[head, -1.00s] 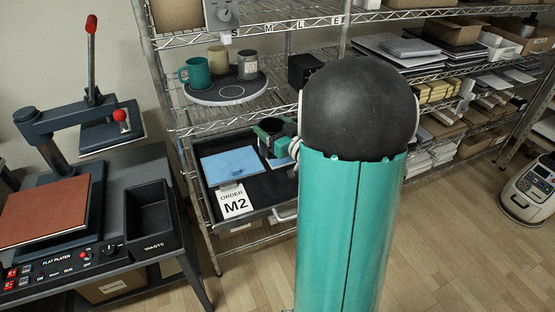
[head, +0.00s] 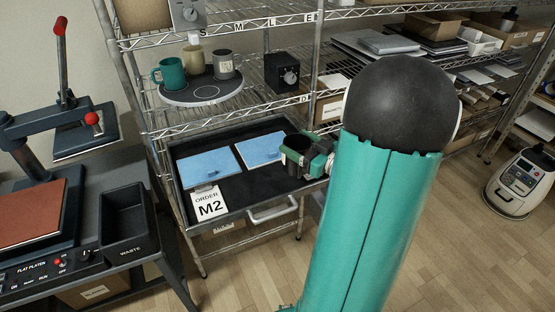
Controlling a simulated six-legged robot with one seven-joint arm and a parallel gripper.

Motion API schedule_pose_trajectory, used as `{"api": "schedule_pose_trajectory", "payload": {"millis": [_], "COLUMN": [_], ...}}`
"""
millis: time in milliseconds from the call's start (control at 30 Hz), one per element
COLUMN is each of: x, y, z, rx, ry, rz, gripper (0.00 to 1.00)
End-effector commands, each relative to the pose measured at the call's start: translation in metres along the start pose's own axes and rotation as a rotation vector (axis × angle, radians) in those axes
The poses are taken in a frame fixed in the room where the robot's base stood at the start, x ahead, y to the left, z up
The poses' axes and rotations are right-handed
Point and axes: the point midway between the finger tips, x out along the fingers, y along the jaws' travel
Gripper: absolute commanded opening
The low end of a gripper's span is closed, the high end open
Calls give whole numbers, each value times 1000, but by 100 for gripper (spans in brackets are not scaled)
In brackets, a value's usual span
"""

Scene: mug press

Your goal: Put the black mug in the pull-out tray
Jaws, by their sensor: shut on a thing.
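The black mug (head: 297,155) is in my gripper (head: 300,158), over the right part of the pull-out tray (head: 254,204). My gripper is shut on it, and its teal and white parts show around the mug. I cannot tell whether the mug's base touches the tray. The dark tray is pulled out from the shelf rack, with its handle at the front. Two blue sheets (head: 208,164) lie flat in its left and middle. A white card (head: 208,203) reading "ORDER M2" is at its front left. My arm hides part of the tray's right side.
A round grey turntable (head: 207,92) on the shelf above holds a teal mug (head: 169,72), a beige mug (head: 194,60) and a grey mug (head: 224,64). A black box (head: 282,73) stands beside it. The heat press (head: 35,215) and waste bin (head: 124,222) are left.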

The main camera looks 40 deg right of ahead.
Motion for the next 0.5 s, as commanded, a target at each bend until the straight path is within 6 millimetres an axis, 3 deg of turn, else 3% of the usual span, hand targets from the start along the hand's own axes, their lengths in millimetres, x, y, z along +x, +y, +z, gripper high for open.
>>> {"api": "schedule_pose_trajectory", "payload": {"millis": [100,233,500], "x": [25,44,65], "y": [-1,0,1], "z": [16,40,65], "rx": [4,4,0], "ry": [-1,0,1], "rz": [-2,-2,1], "gripper": [21,21,21]}}
